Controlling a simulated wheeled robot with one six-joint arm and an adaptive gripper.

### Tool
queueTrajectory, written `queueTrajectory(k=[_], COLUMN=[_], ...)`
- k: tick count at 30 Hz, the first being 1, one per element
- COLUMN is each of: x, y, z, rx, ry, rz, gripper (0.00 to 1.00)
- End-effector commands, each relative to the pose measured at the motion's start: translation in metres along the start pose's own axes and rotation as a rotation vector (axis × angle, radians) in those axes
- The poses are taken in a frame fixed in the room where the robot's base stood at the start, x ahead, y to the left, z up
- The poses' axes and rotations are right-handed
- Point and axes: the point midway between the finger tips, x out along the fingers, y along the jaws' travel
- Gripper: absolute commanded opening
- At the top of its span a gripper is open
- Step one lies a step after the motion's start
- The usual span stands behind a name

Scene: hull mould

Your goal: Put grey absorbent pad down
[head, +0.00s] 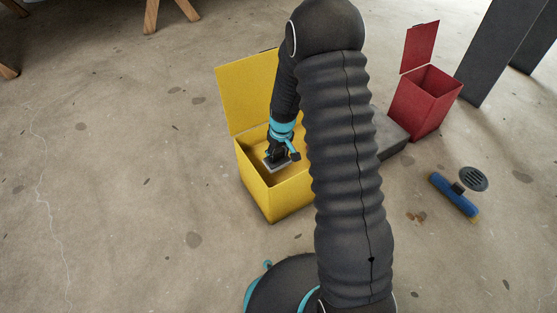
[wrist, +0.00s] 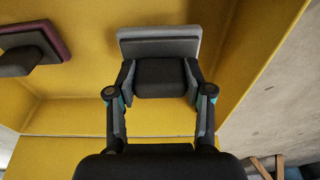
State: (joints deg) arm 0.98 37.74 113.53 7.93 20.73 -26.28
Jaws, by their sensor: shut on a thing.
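The grey absorbent pad (wrist: 158,46) is a flat light-grey slab with a dark block-shaped grip. My gripper (wrist: 160,88) is shut on that dark grip, one finger at each side. In the head view my gripper (head: 281,154) reaches down into the open yellow bin (head: 275,206), and part of the grey pad (head: 272,166) shows below it. Yellow walls surround the pad in the wrist view. I cannot tell whether the pad touches the bin's floor. My arm hides the bin's right side in the head view.
A maroon-edged pad with a dark grip (wrist: 38,40) is at the left in the wrist view, against yellow. The yellow lid (head: 245,92) stands open. A red bin (head: 424,101), grey block (head: 390,136), blue tool (head: 453,194) and floor drain (head: 474,179) are to the right.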

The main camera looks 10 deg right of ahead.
Motion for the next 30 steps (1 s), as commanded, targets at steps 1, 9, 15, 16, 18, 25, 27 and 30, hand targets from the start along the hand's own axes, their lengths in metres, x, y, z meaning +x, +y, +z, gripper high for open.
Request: queueTrajectory(k=[1, 9, 15, 16, 18, 25, 27, 30], x=[0.006, 0.034, 0.033, 0.034, 0.036, 0.036, 0.036, 0.036], y=[0.000, 0.001, 0.001, 0.001, 0.001, 0.001, 0.001, 0.001], z=[0.002, 0.006, 0.005, 0.005, 0.006, 0.006, 0.006, 0.006], rx=[0.001, 0.001, 0.001, 0.001, 0.001, 0.001, 0.001, 0.001], ry=[-0.002, 0.000, 0.000, 0.000, 0.000, 0.000, 0.000, 0.000], rz=[-0.001, 0.001, 0.001, 0.001, 0.001, 0.000, 0.000, 0.000], gripper=[0.13, 0.13, 0.13, 0.13, 0.13, 0.76, 0.76, 0.76])
